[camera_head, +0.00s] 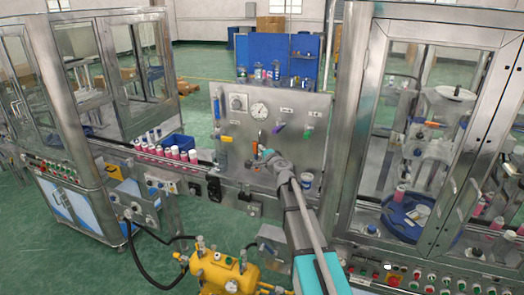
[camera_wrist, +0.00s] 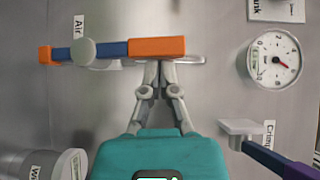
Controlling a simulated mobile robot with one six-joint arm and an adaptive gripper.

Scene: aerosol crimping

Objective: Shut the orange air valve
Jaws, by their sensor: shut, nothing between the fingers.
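The air valve shows in the wrist view as a bar with a large orange end (camera_wrist: 157,46), a blue middle, a round grey hub and a small orange end, beside an "Air" label. The bar lies across the picture. My gripper (camera_wrist: 158,66) is shut and empty. Its fingertips are at the lower edge of the large orange end, touching it or very close; I cannot tell which. In the head view an orange part of the valve (camera_head: 262,138) shows on the steel panel, just above my gripper (camera_head: 265,154), which partly hides that area.
A pressure gauge (camera_wrist: 273,60) and a purple-blue lever (camera_wrist: 277,161) labelled "Crimp" sit at the right in the wrist view. A grey cylinder (camera_wrist: 60,166) is at lower left. In the head view, pink cans (camera_head: 167,152) stand left of the panel (camera_head: 315,108).

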